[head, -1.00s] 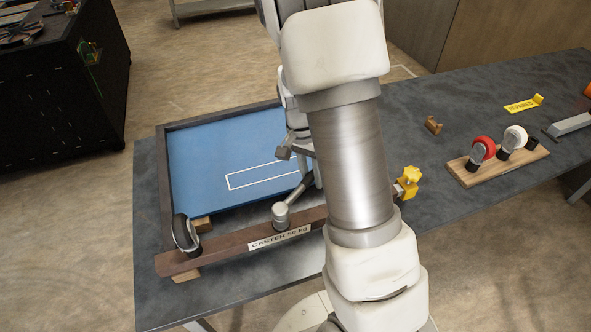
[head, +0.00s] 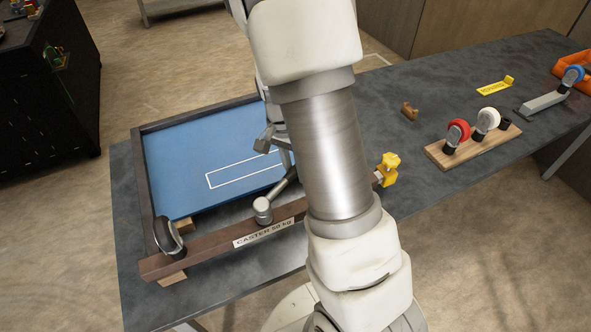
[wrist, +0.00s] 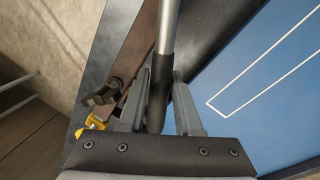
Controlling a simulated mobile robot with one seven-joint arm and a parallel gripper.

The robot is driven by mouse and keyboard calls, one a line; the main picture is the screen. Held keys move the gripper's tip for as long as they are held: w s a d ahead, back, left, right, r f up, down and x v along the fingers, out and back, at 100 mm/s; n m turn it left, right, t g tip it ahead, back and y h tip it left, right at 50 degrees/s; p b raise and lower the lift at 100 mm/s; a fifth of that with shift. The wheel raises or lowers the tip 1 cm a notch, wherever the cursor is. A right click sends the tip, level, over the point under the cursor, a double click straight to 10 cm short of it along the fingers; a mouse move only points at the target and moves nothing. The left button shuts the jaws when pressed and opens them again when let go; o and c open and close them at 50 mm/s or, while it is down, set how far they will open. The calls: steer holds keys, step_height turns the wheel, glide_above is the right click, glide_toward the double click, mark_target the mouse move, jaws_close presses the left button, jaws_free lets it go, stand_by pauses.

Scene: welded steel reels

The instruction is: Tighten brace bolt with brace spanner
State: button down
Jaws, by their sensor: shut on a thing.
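A spanner with a round grey head (head: 263,211) rests at the brown brace bar (head: 210,243), just above its "CASTER 50 kg" label. My gripper (wrist: 160,78) is shut on the spanner's dark grip (wrist: 157,105); its steel shaft (wrist: 169,25) runs to the top of the wrist view. In the head view my arm hides most of my gripper. The bolt itself does not show; I cannot tell whether the spanner head is seated on it.
A blue panel (head: 180,165) lies in a dark frame behind the bar. A black caster (head: 168,237) stands at the bar's left end, a yellow clamp (head: 388,168) at its right. A dark fitting (wrist: 102,94) sits beside my gripper. A wooden caster rack (head: 470,150) stands right.

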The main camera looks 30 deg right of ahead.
steer(key=shift+r, duration=0.1)
steer(key=shift+s+p+v, duration=0.15)
steer(key=shift+p+v, duration=0.75)
steer(key=shift+v, duration=0.15)
steer(key=shift+s+p+v, duration=0.15)
steer(key=shift+p+v, duration=0.75)
steer(key=shift+v, duration=0.1)
steer(key=shift+d+r, duration=0.1)
steer(key=shift+d, duration=0.2)
